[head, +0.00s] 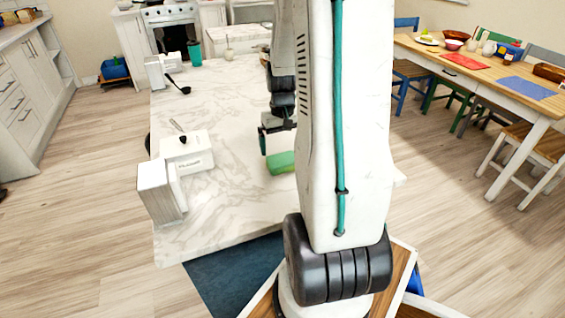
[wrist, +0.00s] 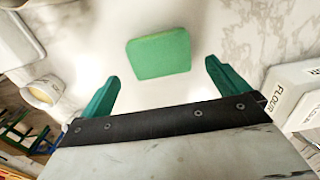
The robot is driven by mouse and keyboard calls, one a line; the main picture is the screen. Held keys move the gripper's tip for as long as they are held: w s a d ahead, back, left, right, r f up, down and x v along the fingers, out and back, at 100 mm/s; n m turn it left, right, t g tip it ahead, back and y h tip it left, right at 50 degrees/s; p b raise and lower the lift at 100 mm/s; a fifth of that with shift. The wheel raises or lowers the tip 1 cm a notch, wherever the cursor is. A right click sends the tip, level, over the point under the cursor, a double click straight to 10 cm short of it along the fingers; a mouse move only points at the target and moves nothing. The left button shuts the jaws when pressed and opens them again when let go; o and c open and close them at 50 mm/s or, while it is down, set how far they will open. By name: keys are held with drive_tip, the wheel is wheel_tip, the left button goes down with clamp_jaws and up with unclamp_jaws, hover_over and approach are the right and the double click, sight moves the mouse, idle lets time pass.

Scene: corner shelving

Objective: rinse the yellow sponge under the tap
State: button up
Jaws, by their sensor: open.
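A green, sponge-like block (head: 281,163) lies flat on the white marble counter (head: 225,205), in the head view just left of my arm. It also shows in the wrist view (wrist: 160,54), ahead of my fingertips. My gripper (wrist: 162,70) has its two teal fingers spread wide, with nothing held between them. In the head view my gripper (head: 264,142) is above the counter beside the block, partly hidden by my arm. I see no clearly yellow sponge and no tap in either view.
A white flour box (head: 195,163) and a white container (head: 160,192) stand on the counter's left side. A teal cup (head: 194,53) and a black ladle (head: 178,84) are farther back. The marble around the block is clear. A dining table (head: 480,65) with chairs stands at right.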

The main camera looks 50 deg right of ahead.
sight(283, 159)
wheel_tip(283, 159, down, 6)
drive_tip(key=shift+r, duration=0.1)
drive_tip(key=c, duration=0.9)
drive_tip(key=shift+o, duration=0.2)
drive_tip(key=shift+d, duration=0.1)
